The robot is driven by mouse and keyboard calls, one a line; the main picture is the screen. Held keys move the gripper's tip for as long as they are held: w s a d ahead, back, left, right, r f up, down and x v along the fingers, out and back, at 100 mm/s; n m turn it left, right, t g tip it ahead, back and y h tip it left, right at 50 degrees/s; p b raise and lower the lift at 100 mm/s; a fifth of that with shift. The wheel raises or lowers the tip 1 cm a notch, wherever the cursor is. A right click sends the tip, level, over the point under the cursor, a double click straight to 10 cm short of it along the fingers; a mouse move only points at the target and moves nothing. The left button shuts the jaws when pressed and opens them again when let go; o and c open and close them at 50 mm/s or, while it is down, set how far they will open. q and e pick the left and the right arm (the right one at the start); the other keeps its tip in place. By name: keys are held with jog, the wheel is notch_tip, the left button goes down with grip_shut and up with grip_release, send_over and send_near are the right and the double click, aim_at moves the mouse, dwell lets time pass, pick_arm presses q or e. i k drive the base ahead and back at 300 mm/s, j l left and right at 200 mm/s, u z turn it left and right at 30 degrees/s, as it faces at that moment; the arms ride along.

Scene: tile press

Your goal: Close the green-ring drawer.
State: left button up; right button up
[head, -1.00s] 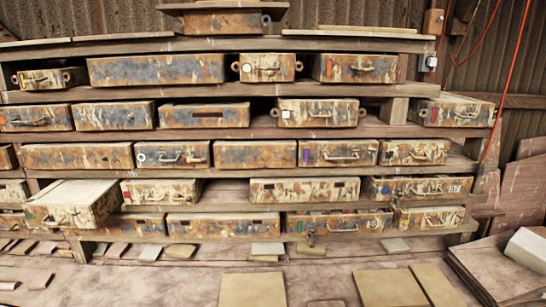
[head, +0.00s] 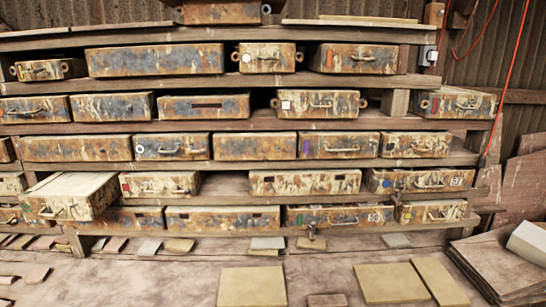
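In the head view a rust-stained cream drawer (head: 72,194) at the lower left of the rack sticks far out of its row, with its pale top showing. Its front has a handle and a small greenish mark at its left side; I cannot tell for sure that the mark is a ring. A bottom-row drawer (head: 340,218) at centre right carries a green mark that looks like a bar or square. Neither of my grippers is in view.
The wooden rack (head: 230,187) holds several rows of similar drawers with coloured marks. Flat tiles (head: 252,286) lie on the surface in front. Stacked boards (head: 490,265) stand at the lower right. A red cable (head: 511,75) hangs at the right.

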aim_at(91, 193)
jog(key=u, duration=1.35)
